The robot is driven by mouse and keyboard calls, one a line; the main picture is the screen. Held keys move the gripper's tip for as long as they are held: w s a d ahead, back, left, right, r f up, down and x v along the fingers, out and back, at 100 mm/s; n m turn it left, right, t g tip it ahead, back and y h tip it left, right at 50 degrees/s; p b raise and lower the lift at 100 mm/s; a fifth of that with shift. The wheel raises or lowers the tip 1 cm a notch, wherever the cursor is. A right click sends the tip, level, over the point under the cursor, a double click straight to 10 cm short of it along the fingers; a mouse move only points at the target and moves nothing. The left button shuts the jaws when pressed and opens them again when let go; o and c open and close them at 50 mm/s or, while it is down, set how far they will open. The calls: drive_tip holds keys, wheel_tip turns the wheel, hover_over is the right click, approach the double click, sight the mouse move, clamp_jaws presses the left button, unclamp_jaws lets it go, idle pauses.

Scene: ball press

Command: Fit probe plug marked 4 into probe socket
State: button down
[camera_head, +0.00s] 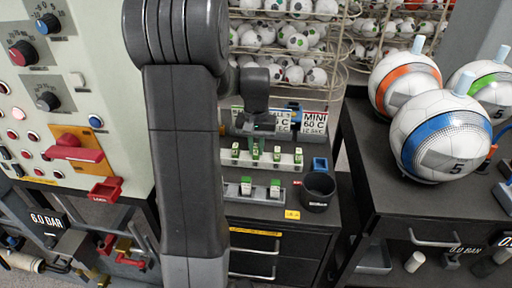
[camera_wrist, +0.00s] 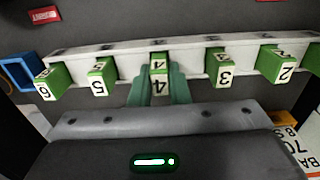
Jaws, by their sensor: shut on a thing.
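The green probe plug marked 4 (camera_wrist: 160,75) stands in the middle of a white rack (camera_wrist: 130,55) in the wrist view, in line with its neighbours. My gripper (camera_wrist: 160,88) is shut on it, with one pale green finger on each side. Whether the plug is still fully seated in the rack cannot be told. In the head view my gripper (camera_head: 257,128) is over the white rack (camera_head: 228,160), pointing down. I cannot make out the probe socket with certainty in either view.
Green plugs marked 5 (camera_wrist: 99,78) and 3 (camera_wrist: 222,68) stand close on either side. A second rack (camera_head: 232,191) with a few green plugs lies nearer in the head view. A black cup (camera_head: 318,194) and blue holder (camera_head: 320,164) are to the right.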

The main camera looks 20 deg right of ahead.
sight(256, 146)
drive_tip(key=shift+f, duration=0.35)
drive_tip(key=c, duration=1.4)
unclamp_jaws()
drive_tip(key=shift+o, duration=0.2)
wheel_tip(256, 146, up, 12)
drive_tip(key=shift+r, duration=0.15)
wheel_tip(256, 146, down, 12)
drive_tip(key=shift+r, duration=1.85)
drive_tip(key=shift+f, duration=0.1)
